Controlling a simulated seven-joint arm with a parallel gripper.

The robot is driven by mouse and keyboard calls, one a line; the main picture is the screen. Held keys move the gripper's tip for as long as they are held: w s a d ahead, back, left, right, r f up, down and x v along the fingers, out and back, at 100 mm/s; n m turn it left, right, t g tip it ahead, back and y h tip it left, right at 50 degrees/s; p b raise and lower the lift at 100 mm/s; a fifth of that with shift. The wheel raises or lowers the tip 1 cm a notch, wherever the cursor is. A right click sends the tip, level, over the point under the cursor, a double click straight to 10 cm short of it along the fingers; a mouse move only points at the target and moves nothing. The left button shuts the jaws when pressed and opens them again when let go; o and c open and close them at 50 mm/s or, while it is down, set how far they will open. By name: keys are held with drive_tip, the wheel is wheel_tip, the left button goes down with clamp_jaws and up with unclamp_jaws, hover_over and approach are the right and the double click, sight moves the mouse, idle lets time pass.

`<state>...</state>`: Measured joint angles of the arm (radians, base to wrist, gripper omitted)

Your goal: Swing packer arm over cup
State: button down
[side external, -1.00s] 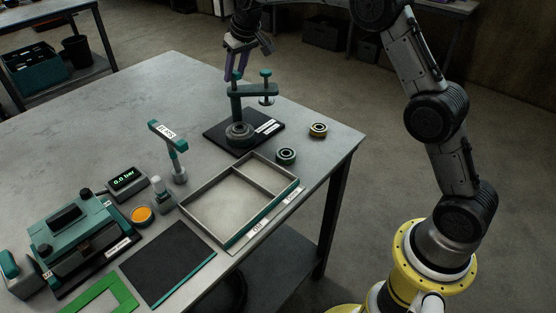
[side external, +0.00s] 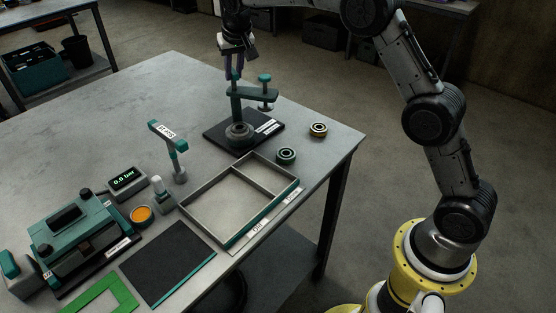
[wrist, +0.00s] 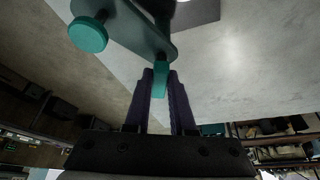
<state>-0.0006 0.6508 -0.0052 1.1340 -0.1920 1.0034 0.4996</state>
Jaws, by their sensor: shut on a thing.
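The packer arm (side external: 254,92) is a dark teal bar on an upright post at the back of a black base plate (side external: 215,138). Its free end points right, with a teal knob (side external: 265,78) on top and a small pad hanging below. The round grey cup (side external: 239,133) sits on the plate, left of that pad; the pad is not above it. My gripper (side external: 235,70) is above the post end of the arm. In the wrist view, my gripper (wrist: 160,85) has its dark purple fingers shut on the teal handle peg (wrist: 160,77) of the arm.
A two-part tray (side external: 212,233) and a teal T-shaped stand (side external: 178,150) are nearer the camera. The table behind and left of the plate is clear.

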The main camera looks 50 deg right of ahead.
idle(0.3)
drive_tip(key=shift+w+a+m+g+h, duration=0.1)
drive_tip(key=shift+m+g+h, duration=0.25)
drive_tip(key=shift+m, duration=0.7)
drive_tip(key=shift+w+a+m+g+h, duration=0.15)
drive_tip(key=shift+m+h, duration=0.3)
drive_tip(key=shift+m, duration=0.6)
drive_tip(key=shift+s+d, duration=0.15)
drive_tip(key=c, duration=0.8)
unclamp_jaws()
drive_tip(key=shift+o, duration=0.2)
drive_tip(key=shift+r, duration=2.75)
